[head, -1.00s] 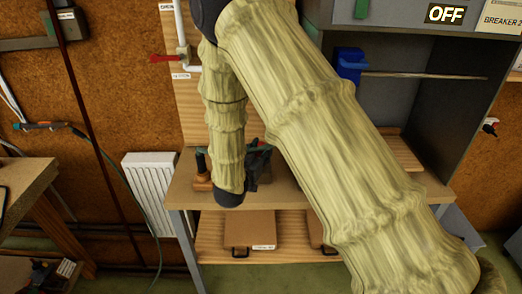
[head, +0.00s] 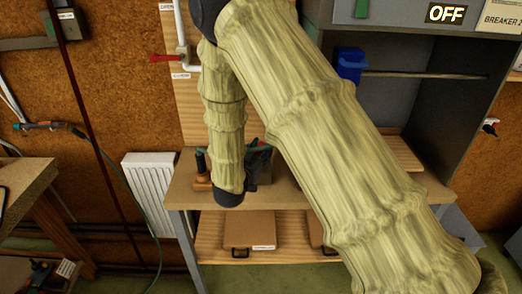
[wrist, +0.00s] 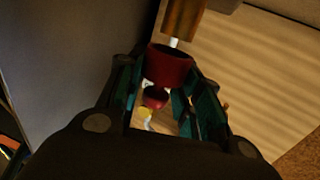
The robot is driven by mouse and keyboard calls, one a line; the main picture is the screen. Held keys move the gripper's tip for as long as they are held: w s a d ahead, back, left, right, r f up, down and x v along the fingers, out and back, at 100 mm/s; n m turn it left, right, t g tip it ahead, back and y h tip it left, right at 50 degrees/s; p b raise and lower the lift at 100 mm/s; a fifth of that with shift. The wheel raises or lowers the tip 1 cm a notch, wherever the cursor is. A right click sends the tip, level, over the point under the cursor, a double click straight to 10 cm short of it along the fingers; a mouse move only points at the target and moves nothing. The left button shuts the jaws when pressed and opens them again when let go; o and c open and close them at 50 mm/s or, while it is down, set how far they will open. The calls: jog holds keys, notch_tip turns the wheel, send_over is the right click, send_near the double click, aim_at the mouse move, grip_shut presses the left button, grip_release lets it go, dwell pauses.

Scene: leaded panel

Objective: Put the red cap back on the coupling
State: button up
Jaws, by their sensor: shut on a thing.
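My gripper (wrist: 160,82) shows in the wrist view with its teal-padded fingers on both sides of a dark red cap (wrist: 169,65). It is shut on this cap, which sits near the fingertips. A short white stub (wrist: 174,42) stands just past the cap, against a wooden piece; I cannot tell whether cap and stub touch. A smaller red part (wrist: 155,97) with a yellow bit shows between the fingers. In the head view my gripper (head: 260,165) is a dark shape over the bench, mostly hidden by my arm. I cannot make out the cap or coupling there.
The wooden bench (head: 183,192) has a lower shelf with boxes (head: 250,229). A grey cabinet (head: 440,120) stands at the right, with a blue part (head: 350,64) on it. A red-handled valve (head: 165,58) is on the wall board. A white radiator (head: 152,180) is left of the bench.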

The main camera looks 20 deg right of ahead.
jog(key=shift+f+b, duration=1.1)
jog(key=shift+f, duration=0.45)
jog(key=o, duration=0.8)
jog(key=v, duration=1.2)
jog(key=shift+s+d, duration=0.1)
